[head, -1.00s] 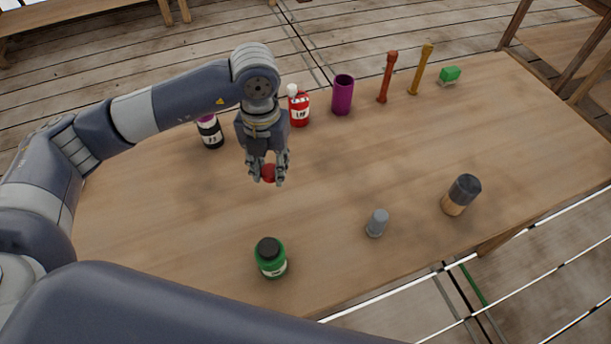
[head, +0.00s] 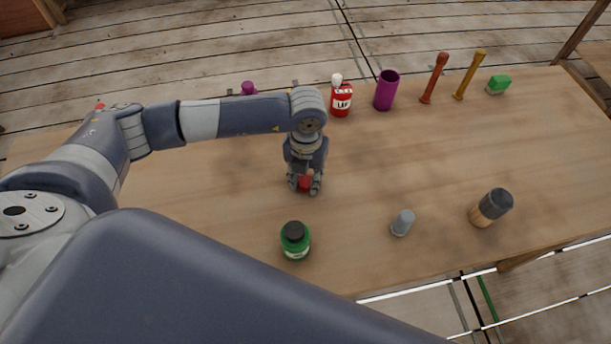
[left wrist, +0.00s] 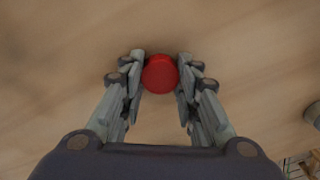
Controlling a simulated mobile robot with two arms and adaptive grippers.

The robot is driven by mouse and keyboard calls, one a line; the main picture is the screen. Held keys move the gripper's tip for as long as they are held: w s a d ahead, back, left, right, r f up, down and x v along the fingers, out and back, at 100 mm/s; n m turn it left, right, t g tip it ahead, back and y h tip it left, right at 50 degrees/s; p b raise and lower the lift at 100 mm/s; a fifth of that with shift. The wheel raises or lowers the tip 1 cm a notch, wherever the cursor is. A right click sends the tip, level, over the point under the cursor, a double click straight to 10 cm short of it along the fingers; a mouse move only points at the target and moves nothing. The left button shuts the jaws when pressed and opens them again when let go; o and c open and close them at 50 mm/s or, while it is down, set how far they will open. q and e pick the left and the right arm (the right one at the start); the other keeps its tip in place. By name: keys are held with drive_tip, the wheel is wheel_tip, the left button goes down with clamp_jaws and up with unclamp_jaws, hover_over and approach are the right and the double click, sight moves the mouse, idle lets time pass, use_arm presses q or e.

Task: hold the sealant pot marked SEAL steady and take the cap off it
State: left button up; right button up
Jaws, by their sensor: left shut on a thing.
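A green pot (head: 295,248) with a black cap (head: 293,231) stands upright near the front edge of the table in the head view. Its pale label is too small to read, so I cannot confirm SEAL. My left gripper (head: 304,186) is shut on a small red round thing (head: 306,182), behind the green pot and apart from it. In the left wrist view the red thing (left wrist: 160,73) shows as a flat disc between the fingertips of the left gripper (left wrist: 160,85). I cannot tell whether it touches the table. My right gripper is not in view.
A grey capsule-shaped thing (head: 402,223) and a black-and-tan cylinder (head: 491,207) stand to the right. At the back are a red bottle (head: 341,101), a purple cup (head: 386,91), two upright handles (head: 434,79) and a green block (head: 498,85). The table's right middle is clear.

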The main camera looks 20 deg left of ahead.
sight(306, 181)
use_arm(q)
drive_tip(key=shift+f, duration=0.15)
drive_tip(key=o, duration=1.2)
drive_tip(key=shift+r, duration=0.35)
wheel_tip(306, 181, up, 12)
drive_tip(key=shift+f+b, duration=0.15)
drive_tip(key=shift+b, duration=1.05)
